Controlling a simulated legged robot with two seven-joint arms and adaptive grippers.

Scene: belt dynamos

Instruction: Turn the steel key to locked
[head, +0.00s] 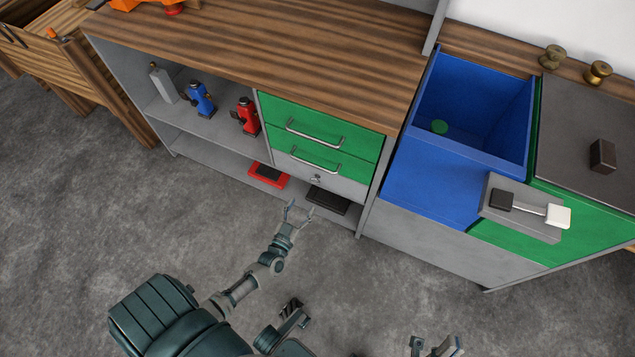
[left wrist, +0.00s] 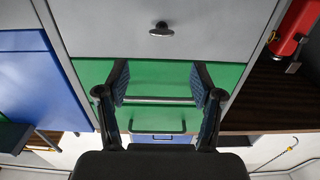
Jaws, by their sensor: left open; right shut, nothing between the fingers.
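The steel key (head: 316,179) sits in the grey front panel (head: 345,185) below two green drawers. In the left wrist view the key (left wrist: 161,29) shows near the top, its wide head lying roughly crosswise; its lock state cannot be read. My left gripper (head: 298,212) is open and empty, in front of and below the key. In the left wrist view its two dark fingers (left wrist: 157,84) are spread, with the key beyond them and apart from them. My right gripper (head: 435,346) is at the bottom edge of the head view, partly cut off, shut and empty, far from the key.
The green drawers have bar handles (head: 315,134). A red case (head: 270,174) and a black case (head: 328,200) lie on the low shelf by my left gripper. A blue bin (head: 435,180) is on the right. The grey floor is clear.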

